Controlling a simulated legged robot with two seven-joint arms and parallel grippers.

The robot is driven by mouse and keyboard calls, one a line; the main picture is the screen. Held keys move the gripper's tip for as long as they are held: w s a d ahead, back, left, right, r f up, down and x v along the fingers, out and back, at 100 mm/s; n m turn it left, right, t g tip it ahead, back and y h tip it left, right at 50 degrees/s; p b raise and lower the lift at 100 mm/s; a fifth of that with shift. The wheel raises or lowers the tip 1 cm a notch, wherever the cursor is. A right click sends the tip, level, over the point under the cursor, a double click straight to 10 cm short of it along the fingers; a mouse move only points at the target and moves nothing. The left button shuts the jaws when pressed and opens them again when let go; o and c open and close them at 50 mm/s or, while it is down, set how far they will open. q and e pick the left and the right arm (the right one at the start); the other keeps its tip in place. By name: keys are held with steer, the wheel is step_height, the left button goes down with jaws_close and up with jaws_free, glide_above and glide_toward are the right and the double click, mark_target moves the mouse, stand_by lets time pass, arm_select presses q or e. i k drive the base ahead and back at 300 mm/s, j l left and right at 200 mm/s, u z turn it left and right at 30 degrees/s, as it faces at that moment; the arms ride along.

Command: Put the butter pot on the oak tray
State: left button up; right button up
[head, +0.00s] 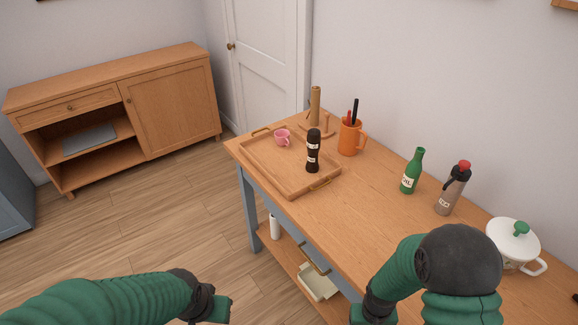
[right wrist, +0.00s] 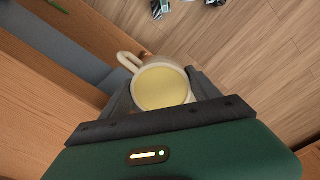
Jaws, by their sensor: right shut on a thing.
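In the right wrist view, a cream pot with a side handle and a pale yellow top, which I take for the butter pot (right wrist: 160,88), sits between the fingers of my right gripper (right wrist: 163,92). The gripper is shut on it, with floor behind. The head view hides this pot behind my right arm or below the frame. The oak tray (head: 291,190) lies at the far left end of the table, with a pink cup (head: 282,138) and a dark bottle (head: 313,150) on it. My left gripper (head: 218,307) is over the floor, away from the table; its opening is unclear.
Behind the tray stand a wooden holder (head: 315,106) and an orange mug with pens (head: 350,137). A green bottle (head: 412,172), a grey flask (head: 451,191) and a white lidded pot (head: 513,243) line the back right. The tray's front part and the table's middle are clear.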

mark_target(279, 166)
steer(key=i+j, duration=0.3)
steer(key=j, duration=0.2)
steer(key=i+j, duration=0.35)
steer(key=j, duration=0.15)
steer(key=i+j, duration=0.3)
steer(key=j, duration=0.2)
